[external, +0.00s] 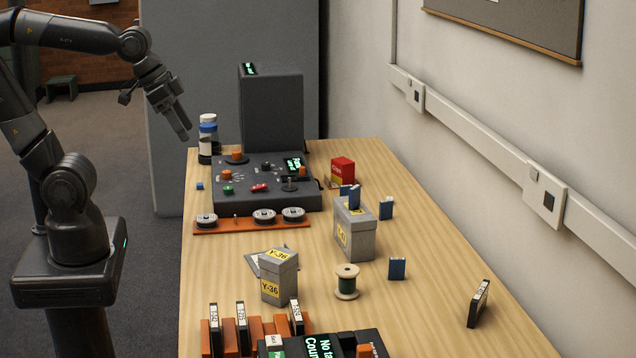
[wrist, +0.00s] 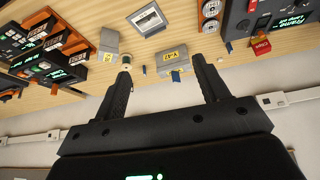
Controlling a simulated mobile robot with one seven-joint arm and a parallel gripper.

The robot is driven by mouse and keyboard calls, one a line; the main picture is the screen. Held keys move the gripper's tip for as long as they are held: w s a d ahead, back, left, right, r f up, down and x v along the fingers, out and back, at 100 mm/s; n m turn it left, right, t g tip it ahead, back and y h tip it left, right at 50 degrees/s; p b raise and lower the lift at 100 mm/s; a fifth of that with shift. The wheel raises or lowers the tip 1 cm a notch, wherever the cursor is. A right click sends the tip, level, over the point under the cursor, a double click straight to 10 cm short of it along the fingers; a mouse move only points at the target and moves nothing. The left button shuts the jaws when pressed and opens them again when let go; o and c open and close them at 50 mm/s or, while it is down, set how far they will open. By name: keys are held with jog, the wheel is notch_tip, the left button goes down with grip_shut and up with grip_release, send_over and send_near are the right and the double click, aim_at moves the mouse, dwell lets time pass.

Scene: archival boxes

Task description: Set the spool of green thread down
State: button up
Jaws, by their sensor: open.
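The spool of green thread (external: 347,282) stands upright on the wooden table, right of the grey Y-36 box (external: 278,277) and in front of another grey box (external: 355,232). In the wrist view the spool (wrist: 126,62) shows near the tip of the left finger. My gripper (external: 185,132) is high up at the table's far left, well away from the spool. In the wrist view my gripper (wrist: 161,67) has its fingers wide apart with nothing held between them.
A dark control console (external: 262,200) stands at the back, with a stack of jars (external: 207,135) to its left. A red box (external: 342,171) and small blue boxes (external: 397,268) stand to the right. Black devices (external: 325,345) fill the front edge. The table's right front is mostly clear.

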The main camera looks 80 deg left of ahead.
jog(key=shift+n, duration=0.3)
jog(key=s, duration=0.2)
jog(key=s+a, duration=0.1)
jog(key=s, duration=0.1)
jog(key=shift+a+f, duration=0.1)
jog(key=shift+f, duration=0.1)
dwell(0.9)
